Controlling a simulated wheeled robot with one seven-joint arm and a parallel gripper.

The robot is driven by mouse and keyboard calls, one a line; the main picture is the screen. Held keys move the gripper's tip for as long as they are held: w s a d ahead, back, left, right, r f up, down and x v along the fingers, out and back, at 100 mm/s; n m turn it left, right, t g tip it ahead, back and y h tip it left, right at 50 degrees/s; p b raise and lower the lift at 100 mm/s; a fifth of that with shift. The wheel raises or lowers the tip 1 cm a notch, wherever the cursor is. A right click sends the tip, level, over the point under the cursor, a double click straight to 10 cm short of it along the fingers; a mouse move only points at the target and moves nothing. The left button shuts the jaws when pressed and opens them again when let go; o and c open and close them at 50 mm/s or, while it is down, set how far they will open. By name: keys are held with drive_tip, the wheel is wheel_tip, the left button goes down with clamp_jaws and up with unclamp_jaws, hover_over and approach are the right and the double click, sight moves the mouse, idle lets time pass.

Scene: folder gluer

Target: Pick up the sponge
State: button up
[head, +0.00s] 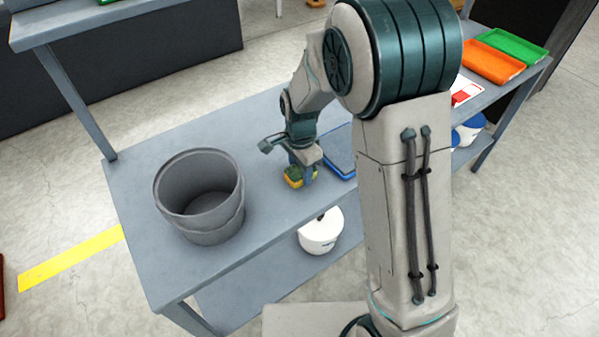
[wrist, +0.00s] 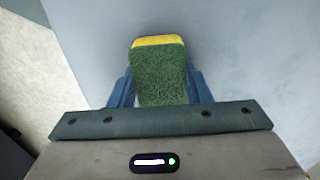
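The sponge (wrist: 160,75) is green with a yellow layer along its far edge in the wrist view. It lies between the two blue fingers of my gripper (wrist: 160,88), which are close against its left and right sides with no clear gap. In the head view the sponge (head: 294,178) is at the front part of the grey table (head: 262,196), under my gripper (head: 301,172), which points down. My fingers partly hide it there. I cannot tell whether it touches the tabletop.
A grey bucket (head: 205,225) stands to the left on the table. A blue-edged flat item (head: 341,153) lies just right of my gripper. Orange (head: 493,63) and green (head: 513,46) trays are at the far right. A white tub (head: 321,236) is on the lower shelf.

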drive_tip(key=shift+r, duration=0.45)
drive_tip(key=r, duration=0.2)
drive_tip(key=d+r, duration=0.1)
drive_tip(key=shift+w+r, duration=0.1)
drive_tip(key=shift+r, duration=0.3)
drive_tip(key=w+d+r, duration=0.1)
drive_tip(key=d+r, duration=0.5)
drive_tip(key=d, duration=0.4)
drive_tip(key=shift+d+r+b, duration=0.15)
drive_tip(key=shift+d+b, duration=0.15)
drive_tip(key=shift+b, duration=0.05)
drive_tip(key=shift+o, duration=0.8)
drive_tip(key=shift+c, duration=0.4)
